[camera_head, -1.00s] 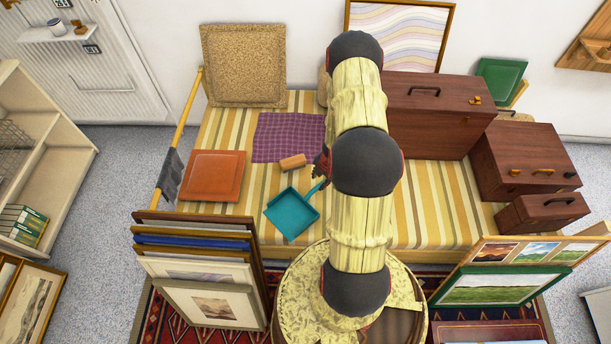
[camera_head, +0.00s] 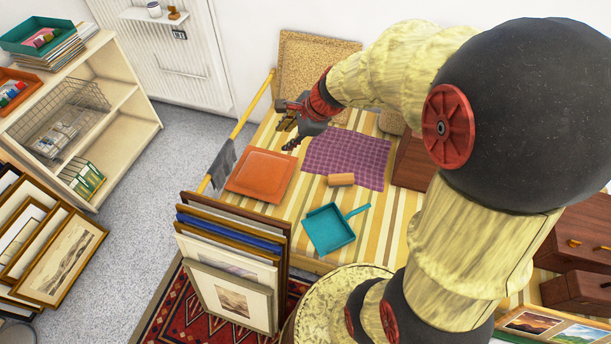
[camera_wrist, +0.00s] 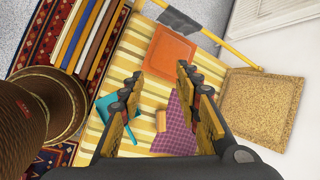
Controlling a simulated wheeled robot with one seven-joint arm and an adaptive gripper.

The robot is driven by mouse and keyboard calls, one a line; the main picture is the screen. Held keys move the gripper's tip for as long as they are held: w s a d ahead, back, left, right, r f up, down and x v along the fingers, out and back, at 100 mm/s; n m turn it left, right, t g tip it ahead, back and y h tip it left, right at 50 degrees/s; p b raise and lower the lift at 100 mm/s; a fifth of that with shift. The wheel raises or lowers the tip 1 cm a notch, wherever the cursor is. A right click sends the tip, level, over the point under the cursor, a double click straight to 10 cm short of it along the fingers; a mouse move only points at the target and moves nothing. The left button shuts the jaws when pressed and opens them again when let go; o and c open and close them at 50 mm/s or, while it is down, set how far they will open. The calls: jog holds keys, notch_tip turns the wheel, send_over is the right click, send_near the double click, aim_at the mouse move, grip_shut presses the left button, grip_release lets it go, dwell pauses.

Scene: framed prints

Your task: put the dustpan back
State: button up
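A teal dustpan (camera_head: 329,229) lies on the yellow-striped cover of the low platform, its handle pointing to the upper right. In the wrist view the dustpan (camera_wrist: 108,106) is partly hidden behind my left finger. My gripper (camera_head: 287,128) is raised over the far left part of the platform, near the orange square board (camera_head: 262,172) and well away from the dustpan. In the wrist view my gripper (camera_wrist: 158,88) has its fingers spread apart, with nothing between them.
A purple checked cloth (camera_head: 345,157) and a small tan block (camera_head: 341,180) lie beside the dustpan. A yellow pole (camera_head: 246,121) with a grey cloth leans at the platform's left edge. Framed prints (camera_head: 230,262) stand in front. A shelf unit (camera_head: 120,118) stands left, with clear floor between.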

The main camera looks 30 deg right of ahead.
jog(key=s+a+r+n, duration=0.7)
jog(key=s+r+n, duration=0.1)
jog(key=s+n, duration=0.15)
jog(key=s+r+n+h, duration=0.2)
jog(key=s+r+n, duration=0.2)
jog(key=s+n, duration=0.8)
jog(key=shift+r+h, duration=0.15)
jog(key=shift+h, duration=0.15)
jog(key=shift+n, duration=0.25)
